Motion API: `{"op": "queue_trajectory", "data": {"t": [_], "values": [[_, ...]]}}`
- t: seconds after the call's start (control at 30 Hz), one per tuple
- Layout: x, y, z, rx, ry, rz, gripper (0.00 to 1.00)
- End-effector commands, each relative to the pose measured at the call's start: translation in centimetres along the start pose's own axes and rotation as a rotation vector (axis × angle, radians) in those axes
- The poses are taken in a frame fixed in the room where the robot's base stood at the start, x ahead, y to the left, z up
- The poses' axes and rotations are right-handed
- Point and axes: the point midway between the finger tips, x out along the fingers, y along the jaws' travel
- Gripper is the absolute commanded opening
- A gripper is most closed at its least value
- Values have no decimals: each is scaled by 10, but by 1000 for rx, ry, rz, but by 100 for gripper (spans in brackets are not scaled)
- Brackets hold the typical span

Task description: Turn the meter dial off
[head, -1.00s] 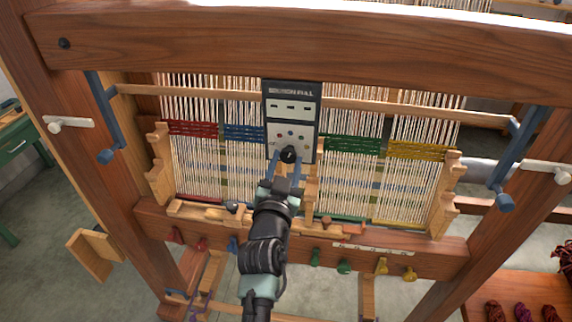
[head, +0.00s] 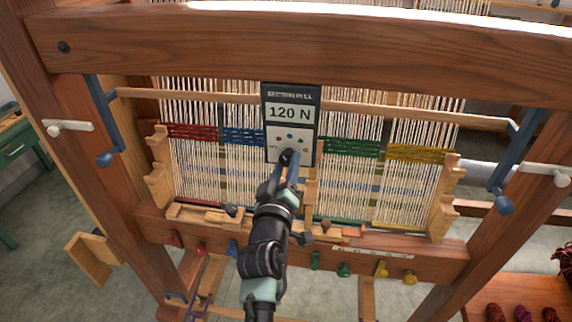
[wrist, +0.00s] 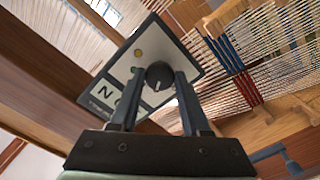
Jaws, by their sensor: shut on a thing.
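The meter (head: 291,105) is a dark-framed panel with a pale face, hanging in front of the loom's warp threads. Its display reads "120 N" under the label "SECTION PULL". Coloured dots sit below the display around the black dial (head: 289,157) at the panel's lower edge. My gripper (head: 287,165) is shut on the dial from below and partly hides it in the head view. In the wrist view the dial (wrist: 159,76) is between the two fingers, with the meter (wrist: 150,60) tilted behind it. I cannot clearly tell where the dial's pointer stands.
Warp threads with red, blue, green (head: 351,146) and yellow (head: 416,151) bands hang behind the meter. A wooden cross rail (head: 400,106) runs behind it. Coloured pegs line the lower beam (head: 440,253). Blue levers (head: 503,170) stand at both sides.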

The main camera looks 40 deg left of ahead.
Motion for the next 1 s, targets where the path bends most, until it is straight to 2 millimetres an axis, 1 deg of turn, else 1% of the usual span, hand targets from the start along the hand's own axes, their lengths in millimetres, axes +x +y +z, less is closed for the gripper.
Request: {"op": "queue_trajectory", "data": {"t": [0.6, 0.8, 1.0], "values": [[0, 2, -1, -571, -2, -2, 0], [0, 2, -1, -712, -1, -1, 0], [0, 1, 0, -806, 0, -1, 0]]}}
